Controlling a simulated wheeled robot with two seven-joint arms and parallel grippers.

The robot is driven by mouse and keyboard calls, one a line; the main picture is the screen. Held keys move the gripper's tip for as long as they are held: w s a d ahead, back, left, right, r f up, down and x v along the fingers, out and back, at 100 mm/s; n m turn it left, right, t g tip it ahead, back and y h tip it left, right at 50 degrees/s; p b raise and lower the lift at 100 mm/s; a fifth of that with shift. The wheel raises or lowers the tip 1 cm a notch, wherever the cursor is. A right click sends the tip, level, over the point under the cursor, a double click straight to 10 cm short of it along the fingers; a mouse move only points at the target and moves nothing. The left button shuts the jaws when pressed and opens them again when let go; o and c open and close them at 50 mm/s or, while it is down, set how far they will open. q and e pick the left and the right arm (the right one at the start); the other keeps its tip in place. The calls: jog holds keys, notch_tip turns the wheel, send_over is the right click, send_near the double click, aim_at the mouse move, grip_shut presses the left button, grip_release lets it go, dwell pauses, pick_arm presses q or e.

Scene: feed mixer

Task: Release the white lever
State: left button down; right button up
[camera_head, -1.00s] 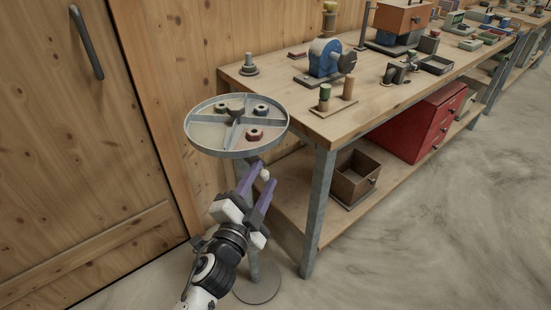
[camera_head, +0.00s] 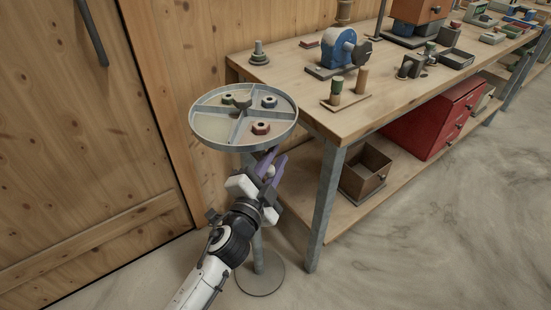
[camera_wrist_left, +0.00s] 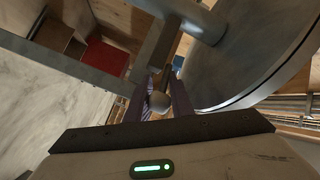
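The white lever shows as a pale round knob (camera_head: 271,171) just under the round tray; it also shows in the left wrist view (camera_wrist_left: 159,102). Its stem is mostly hidden. My left gripper (camera_head: 272,163) reaches up from below, with one purple finger on each side of the knob. In the left wrist view its fingers (camera_wrist_left: 160,95) stand apart with the knob between them, and I see no clear grip on it. The round grey tray (camera_head: 208,137) stands on a post and is split into compartments by ribs. My right gripper is not in view.
Coloured rings lie in the tray: green (camera_head: 228,98), blue (camera_head: 269,102) and red-brown (camera_head: 261,128). A wooden workbench (camera_head: 300,85) with its metal leg (camera_head: 324,195) stands close on the right. A wooden wall and door (camera_head: 75,150) are on the left. Open floor (camera_head: 440,240) lies right.

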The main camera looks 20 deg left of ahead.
pick_arm(q)
jog(key=m+h+p, duration=0.1)
jog(key=h+p, duration=0.1)
jog(key=h, duration=0.1)
jog(key=m+h+p, duration=0.1)
jog(key=shift+s+a+f+m+g, duration=0.1)
jog(key=shift+s+m+g, duration=0.2)
jog(key=shift+s+g, duration=0.1)
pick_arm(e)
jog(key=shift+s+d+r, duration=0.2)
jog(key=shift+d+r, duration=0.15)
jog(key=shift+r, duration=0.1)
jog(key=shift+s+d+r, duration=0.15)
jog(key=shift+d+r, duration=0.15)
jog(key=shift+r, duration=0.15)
pick_arm(q)
jog(key=c, duration=1.6)
grip_release()
jog(key=shift+w, duration=0.1)
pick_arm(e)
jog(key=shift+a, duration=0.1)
pick_arm(q)
jog(key=v, duration=1)
jog(key=shift+a, duration=0.15)
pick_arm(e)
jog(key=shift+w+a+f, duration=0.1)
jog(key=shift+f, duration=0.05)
